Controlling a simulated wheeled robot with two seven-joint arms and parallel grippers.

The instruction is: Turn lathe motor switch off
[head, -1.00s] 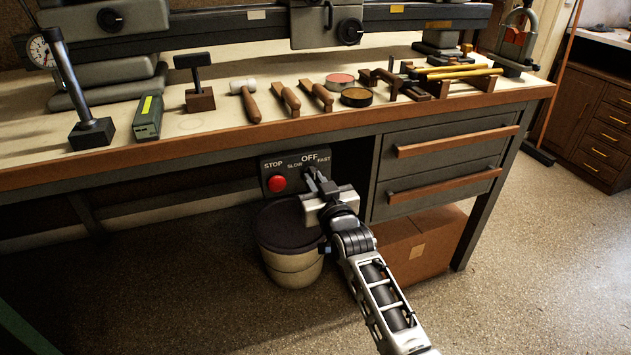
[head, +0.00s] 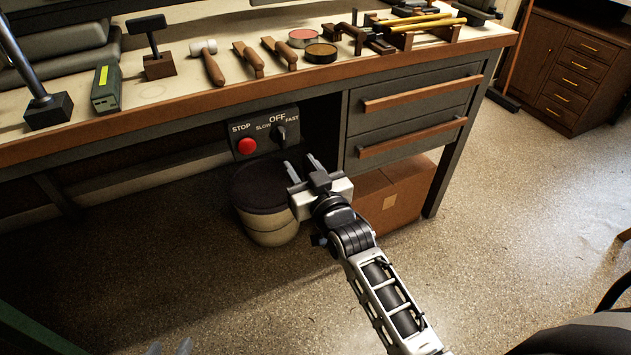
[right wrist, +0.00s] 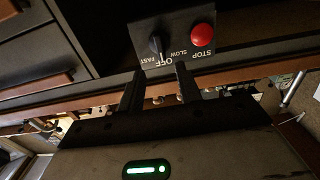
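The lathe switch knob (head: 281,135) is a small black lever on a dark panel (head: 262,147) under the bench. It appears roughly upright, pointing toward the OFF label between SLOW and FAST. The right wrist view shows the knob (right wrist: 157,44) upside down, with its pointer toward OFF. A red STOP button (head: 246,146) sits to its left. My right gripper (head: 301,165) is open and empty, below and in front of the panel, apart from the knob. My left gripper (head: 169,349) shows only its two separated fingertips at the bottom edge.
A round bin (head: 262,200) stands below the panel. A cardboard box (head: 392,200) is right of it, under drawers with wooden handles (head: 415,92). The bench edge (head: 190,119) overhangs the panel. Tools lie on the bench. The floor in front is clear.

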